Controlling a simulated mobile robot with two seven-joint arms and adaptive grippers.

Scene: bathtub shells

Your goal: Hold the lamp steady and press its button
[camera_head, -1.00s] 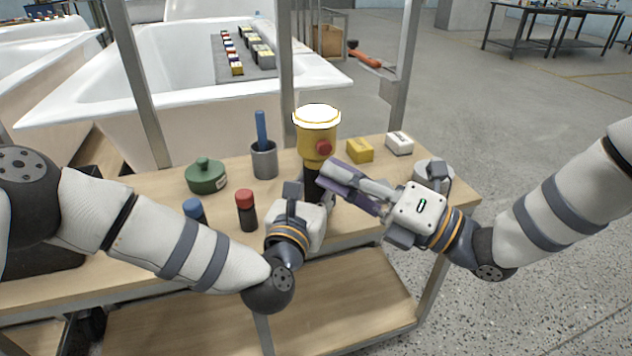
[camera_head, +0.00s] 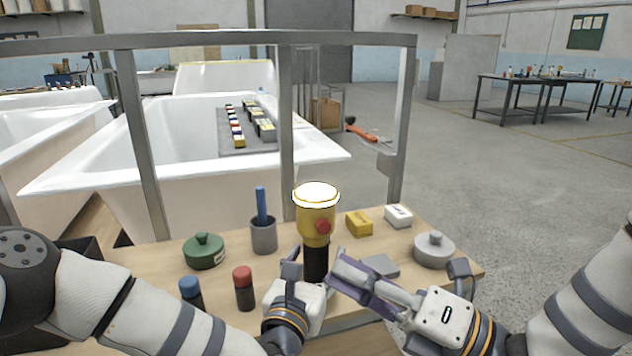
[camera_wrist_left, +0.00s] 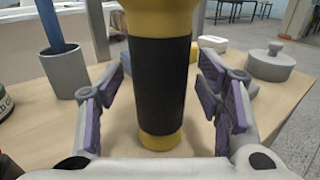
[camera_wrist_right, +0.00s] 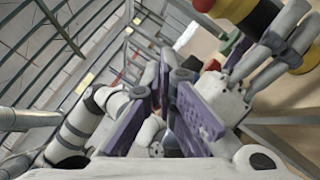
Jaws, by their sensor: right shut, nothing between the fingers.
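The lamp (camera_head: 315,262) stands upright on the table, with a yellow head, a bright white top, a black handle (camera_wrist_left: 158,85) and a yellow foot. Its red button (camera_head: 323,227) is on the head's front, facing right; red also shows at the lamp head in the right wrist view (camera_wrist_right: 205,5). My left gripper (camera_wrist_left: 160,72) is open around the handle, one finger on each side, with narrow gaps. My right gripper (camera_head: 343,268) is shut and empty, its tips just right of the lamp and below the button. The lamp's foot is hidden in the head view.
The table (camera_head: 225,300) also holds a grey cup (camera_head: 264,238) with a blue tool, a green pot (camera_head: 204,252), red-capped (camera_head: 244,290) and blue-capped bottles (camera_head: 191,292), a yellow box (camera_head: 359,224), a white box (camera_head: 398,216) and a grey lidded pot (camera_head: 434,250). A metal frame (camera_head: 286,140) rises behind.

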